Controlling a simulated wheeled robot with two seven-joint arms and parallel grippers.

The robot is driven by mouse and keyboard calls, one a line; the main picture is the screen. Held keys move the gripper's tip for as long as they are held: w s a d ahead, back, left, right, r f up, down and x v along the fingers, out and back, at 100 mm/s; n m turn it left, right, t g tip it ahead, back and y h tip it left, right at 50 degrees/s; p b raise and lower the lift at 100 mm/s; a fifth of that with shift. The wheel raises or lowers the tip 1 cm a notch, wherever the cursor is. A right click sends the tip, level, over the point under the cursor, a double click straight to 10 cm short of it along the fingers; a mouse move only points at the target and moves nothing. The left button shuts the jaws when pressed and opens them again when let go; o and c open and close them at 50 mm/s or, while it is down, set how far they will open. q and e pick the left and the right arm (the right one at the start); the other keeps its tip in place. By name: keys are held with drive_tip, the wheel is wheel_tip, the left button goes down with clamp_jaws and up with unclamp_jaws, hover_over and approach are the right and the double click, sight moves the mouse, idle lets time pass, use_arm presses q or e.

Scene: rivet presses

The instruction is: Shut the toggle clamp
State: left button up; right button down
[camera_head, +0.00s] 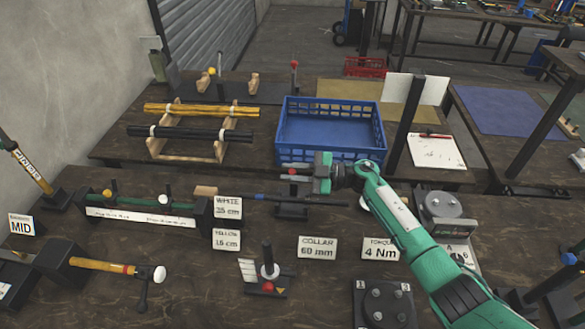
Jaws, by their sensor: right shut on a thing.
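The toggle clamp (291,207) is a dark metal block near the middle of the front table. A long dark rod with a blue stretch (328,202) lies across it. My right gripper (300,174) is directly above the clamp, reached by my green arm from the lower right. It is shut on the clamp handle, whose red end (290,171) shows at the fingers. The fingers hide most of the handle, so its exact angle is hard to tell. My left gripper is not in view.
A blue crate (331,154) stands just behind the clamp. A wooden rack (186,153) with yellow and black rods is at the back left. Label cards, including a collar card (317,248), and a red-knobbed fixture (268,272) stand in front. Bare table lies between them.

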drive_tip(key=shift+s+f, duration=0.2)
drive_tip(key=shift+n, duration=0.3)
drive_tip(key=c, duration=1.4)
unclamp_jaws()
drive_tip(key=shift+o, duration=0.2)
drive_tip(key=shift+r, duration=0.1)
wheel_tip(320, 180, up, 20)
drive_tip(key=p, duration=1.6)
drive_tip(key=shift+p, duration=0.3)
